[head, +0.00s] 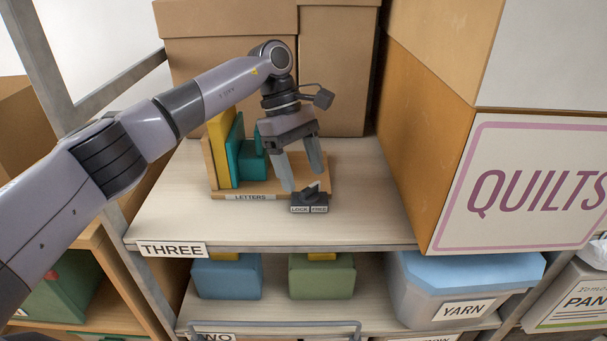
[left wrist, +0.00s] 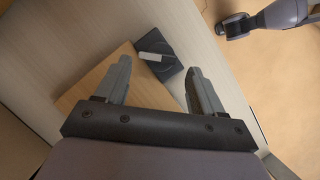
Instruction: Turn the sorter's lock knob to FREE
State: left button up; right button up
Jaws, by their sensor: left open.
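The sorter is a wooden stand (head: 320,172) labelled LETTERS on shelf THREE, with yellow and teal pieces upright at its left. Its lock knob (head: 312,191) sits on a dark base at the stand's front right, above LOCK and FREE labels. I cannot tell which label the knob points to. My left gripper (head: 303,181) is open and points down, its fingertips close above and behind the knob. In the left wrist view the knob (left wrist: 172,62) lies ahead between the open fingers (left wrist: 160,70), and contact is not visible. A grey arm part at that view's top right seems mine; its fingers are unclear.
A large QUILTS box (head: 445,160) stands close on the right. Tall cardboard boxes (head: 335,70) stand behind the sorter. The shelf (head: 170,215) is bare left and in front of it. Lower down are blue and green boxes and a YARN bin (head: 440,300).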

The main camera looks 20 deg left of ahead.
pick_arm(q)
jog(key=v, duration=0.5)
jog(key=shift+r, duration=0.25)
